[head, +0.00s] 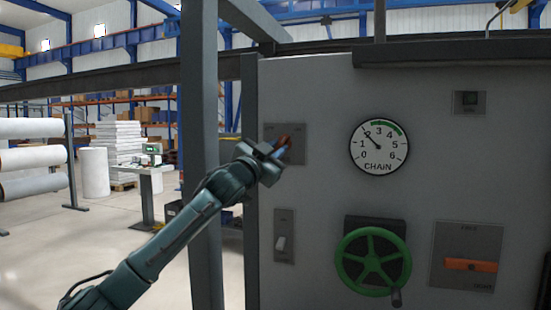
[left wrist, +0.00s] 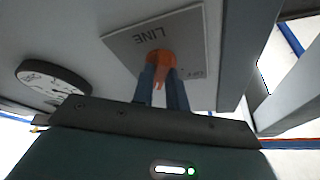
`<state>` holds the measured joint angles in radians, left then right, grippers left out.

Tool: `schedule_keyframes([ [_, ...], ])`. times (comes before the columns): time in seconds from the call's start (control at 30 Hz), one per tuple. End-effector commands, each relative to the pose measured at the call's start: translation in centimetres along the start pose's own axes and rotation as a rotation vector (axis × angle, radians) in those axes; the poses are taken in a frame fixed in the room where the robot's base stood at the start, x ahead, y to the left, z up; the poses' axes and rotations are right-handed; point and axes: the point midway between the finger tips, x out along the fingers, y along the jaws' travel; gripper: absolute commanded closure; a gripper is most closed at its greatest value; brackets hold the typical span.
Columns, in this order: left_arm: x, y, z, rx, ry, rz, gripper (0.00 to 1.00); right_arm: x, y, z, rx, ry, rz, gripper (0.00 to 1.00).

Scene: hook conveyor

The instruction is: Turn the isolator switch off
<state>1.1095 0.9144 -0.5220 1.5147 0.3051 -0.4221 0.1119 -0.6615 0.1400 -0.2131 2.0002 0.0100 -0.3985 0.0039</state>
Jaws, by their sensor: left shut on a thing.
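A grey switch plate (head: 298,130) is mounted at the upper left of the grey panel. In the left wrist view the plate (left wrist: 195,35) reads LINE, upside down, with small lettering near one edge that is hard to read. Its orange handle (left wrist: 160,57) is between the fingers of my left gripper (left wrist: 162,78), which is shut on it. In the head view my left gripper (head: 281,148) reaches the plate from the left and covers much of it, so the handle's exact angle is hard to tell there. My right gripper is not in view.
A round CHAIN gauge (head: 379,147) is right of the plate. Below are a small rocker switch (head: 284,237), a green handwheel (head: 373,260) and another plate with an orange handle (head: 470,265). A grey post (head: 200,130) stands behind my left arm.

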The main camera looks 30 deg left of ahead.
Motion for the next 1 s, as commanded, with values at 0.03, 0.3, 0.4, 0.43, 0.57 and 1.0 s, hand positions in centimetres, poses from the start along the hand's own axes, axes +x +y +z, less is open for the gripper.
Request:
schedule_keyframes([
  [0.03, -0.2, 0.6, 0.5, -0.045, 0.002, -0.015, 1.00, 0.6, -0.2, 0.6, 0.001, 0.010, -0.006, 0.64],
  [0.3, -0.1, 0.9, 0.3, -0.283, 0.001, -0.111, 1.00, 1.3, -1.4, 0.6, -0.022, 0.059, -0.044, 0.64],
  [0.4, -0.1, 0.9, 0.2, -0.371, 0.001, -0.147, 1.00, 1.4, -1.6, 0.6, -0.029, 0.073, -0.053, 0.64],
  [0.43, 0.0, 0.9, 0.2, -0.398, 0.000, -0.158, 1.00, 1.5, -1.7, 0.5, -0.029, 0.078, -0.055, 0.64],
  [0.57, 0.0, 1.0, 0.1, -0.512, -0.001, -0.205, 1.00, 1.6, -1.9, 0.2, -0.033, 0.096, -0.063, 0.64],
  [1.0, 0.3, 1.2, -0.5, -0.895, -0.005, -0.364, 1.00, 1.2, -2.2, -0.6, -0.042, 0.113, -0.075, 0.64],
])
